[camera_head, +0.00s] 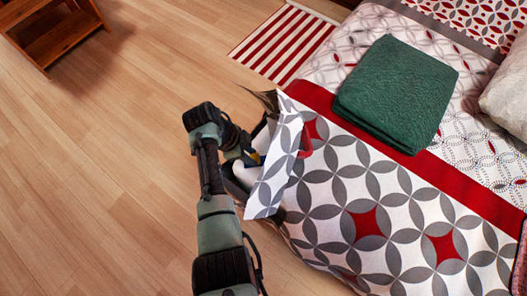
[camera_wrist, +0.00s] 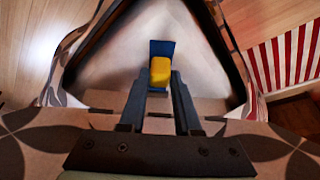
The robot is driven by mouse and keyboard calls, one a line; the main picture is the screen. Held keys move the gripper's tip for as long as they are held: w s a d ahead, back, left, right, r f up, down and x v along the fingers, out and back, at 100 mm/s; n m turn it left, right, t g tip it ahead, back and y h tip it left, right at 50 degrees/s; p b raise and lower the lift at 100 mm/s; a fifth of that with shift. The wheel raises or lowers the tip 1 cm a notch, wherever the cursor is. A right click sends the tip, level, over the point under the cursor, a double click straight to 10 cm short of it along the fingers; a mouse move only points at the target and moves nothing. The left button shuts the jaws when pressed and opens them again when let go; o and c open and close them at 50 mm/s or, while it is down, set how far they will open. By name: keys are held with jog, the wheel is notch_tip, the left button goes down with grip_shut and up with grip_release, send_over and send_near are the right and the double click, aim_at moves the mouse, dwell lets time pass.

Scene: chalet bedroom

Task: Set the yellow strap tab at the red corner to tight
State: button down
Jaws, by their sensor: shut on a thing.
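The yellow strap tab (camera_wrist: 160,71) sits against a blue strip (camera_wrist: 158,45) on a white surface inside the folded-up bedding at the bed corner. My gripper (camera_wrist: 160,88) has its two dark fingers on either side of the tab and is shut on it. In the head view my gripper (camera_head: 250,158) reaches in under a lifted patterned flap (camera_head: 277,165), with a small patch of yellow and blue showing at its tip. A small red piece (camera_head: 306,143) shows beside the flap. The cloth hides most of the corner, and the tab's setting cannot be read.
The bed (camera_head: 400,215) with its patterned cover fills the right side. A folded green blanket (camera_head: 395,92) lies on it. The wooden floor (camera_head: 100,180) at left is clear.

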jog(key=shift+a, duration=0.25)
jog(key=c, duration=0.6)
grip_release()
jog(key=w+p+v, duration=0.1)
jog(key=p+v, duration=0.2)
jog(key=v, duration=1)
jog(key=shift+s, duration=0.5)
jog(key=shift+d, duration=0.15)
